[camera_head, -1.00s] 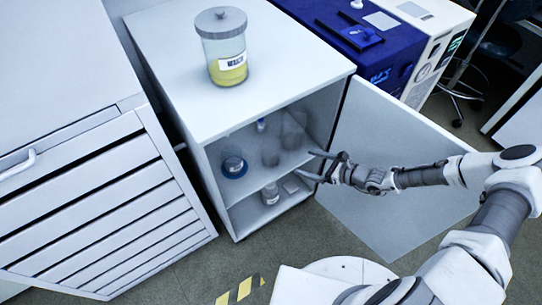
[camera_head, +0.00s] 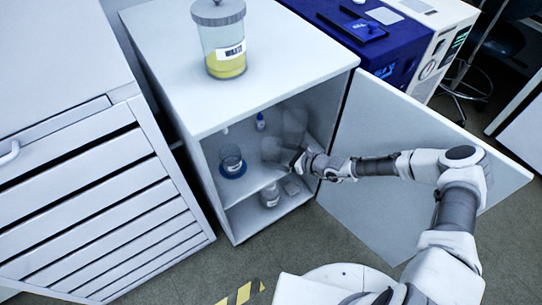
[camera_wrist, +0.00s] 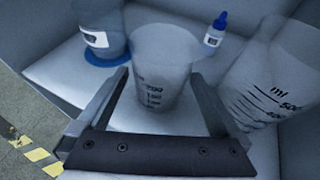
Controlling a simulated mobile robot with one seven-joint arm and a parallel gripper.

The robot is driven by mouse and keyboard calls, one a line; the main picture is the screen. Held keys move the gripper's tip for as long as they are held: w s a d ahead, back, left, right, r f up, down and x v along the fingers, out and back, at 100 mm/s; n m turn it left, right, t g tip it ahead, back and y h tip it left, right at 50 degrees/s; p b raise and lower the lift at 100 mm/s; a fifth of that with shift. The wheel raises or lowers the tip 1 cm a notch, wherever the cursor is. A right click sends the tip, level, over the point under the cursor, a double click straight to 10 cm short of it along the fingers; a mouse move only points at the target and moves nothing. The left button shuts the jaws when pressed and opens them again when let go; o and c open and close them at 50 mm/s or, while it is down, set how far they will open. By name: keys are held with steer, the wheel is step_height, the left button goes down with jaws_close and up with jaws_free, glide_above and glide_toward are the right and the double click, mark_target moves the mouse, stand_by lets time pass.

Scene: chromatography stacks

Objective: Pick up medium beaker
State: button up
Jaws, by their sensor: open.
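The medium beaker (camera_wrist: 160,65) is clear glass with dark graduation marks and stands upright on the cabinet's upper shelf. In the wrist view it stands ahead of and partly between the two fingers of my gripper (camera_wrist: 168,85). In the head view the beaker (camera_head: 271,150) is faint, just left of my gripper (camera_head: 297,160). My gripper is open, with nothing clamped. A larger beaker (camera_wrist: 275,85) with marks near 500 stands to the right in the wrist view; it shows faintly at the back of the shelf in the head view (camera_head: 293,125).
A labelled jar on a blue base (camera_head: 232,163) stands left on the shelf, and a small blue-capped bottle (camera_head: 260,121) behind. A bottle (camera_head: 270,196) is on the lower shelf. The open door (camera_head: 410,160) is on the right. A waste jar (camera_head: 222,40) stands on top.

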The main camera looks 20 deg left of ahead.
steer(key=x, duration=0.3)
steer(key=shift+d+f+b, duration=0.1)
steer(key=shift+b, duration=0.25)
steer(key=c, duration=1.2)
